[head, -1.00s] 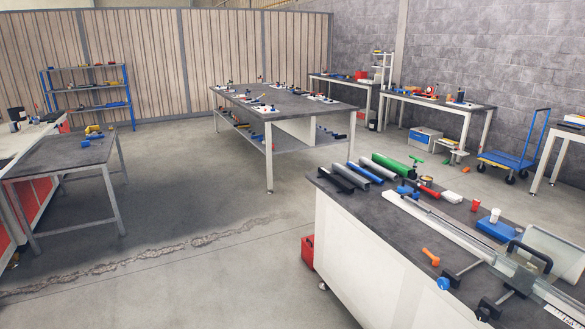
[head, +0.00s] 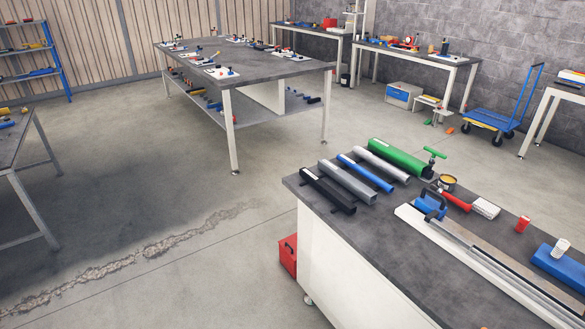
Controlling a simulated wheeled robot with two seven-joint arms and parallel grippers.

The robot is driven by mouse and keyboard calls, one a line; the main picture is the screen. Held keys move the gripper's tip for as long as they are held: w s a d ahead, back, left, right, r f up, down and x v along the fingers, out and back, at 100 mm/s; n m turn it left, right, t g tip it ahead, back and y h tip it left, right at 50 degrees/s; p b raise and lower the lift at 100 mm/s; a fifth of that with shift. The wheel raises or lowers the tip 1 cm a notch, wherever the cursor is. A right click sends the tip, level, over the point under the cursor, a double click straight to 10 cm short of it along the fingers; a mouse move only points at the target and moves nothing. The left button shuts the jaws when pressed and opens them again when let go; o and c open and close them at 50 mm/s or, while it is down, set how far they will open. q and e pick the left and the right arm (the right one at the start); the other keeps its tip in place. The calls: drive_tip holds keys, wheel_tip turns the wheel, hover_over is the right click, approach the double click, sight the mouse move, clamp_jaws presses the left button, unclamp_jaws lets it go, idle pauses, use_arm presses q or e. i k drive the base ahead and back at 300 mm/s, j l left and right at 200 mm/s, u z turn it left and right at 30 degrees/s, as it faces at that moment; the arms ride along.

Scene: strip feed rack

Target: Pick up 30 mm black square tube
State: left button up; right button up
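Several tubes lie side by side on the dark top of the near workbench (head: 335,225) in the head view. The black tube (head: 327,190) is at the far left end of the row, near the bench's left edge. It looks square in section; its 30 mm size cannot be read. To its right lie a grey tube (head: 347,181), a blue tube (head: 366,172), a light grey tube (head: 381,164) and a thick green tube (head: 400,157). Neither of my grippers shows in the view.
A long metal rail (head: 480,260) runs along the bench's right part. A red box (head: 288,255) stands on the floor against the bench. Floor to the left is open.

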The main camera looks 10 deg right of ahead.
sight(350, 208)
drive_tip(key=i+z, duration=0.2)
drive_tip(key=i, duration=0.2)
drive_tip(key=i+j+z, duration=0.45)
drive_tip(key=i, duration=0.3)
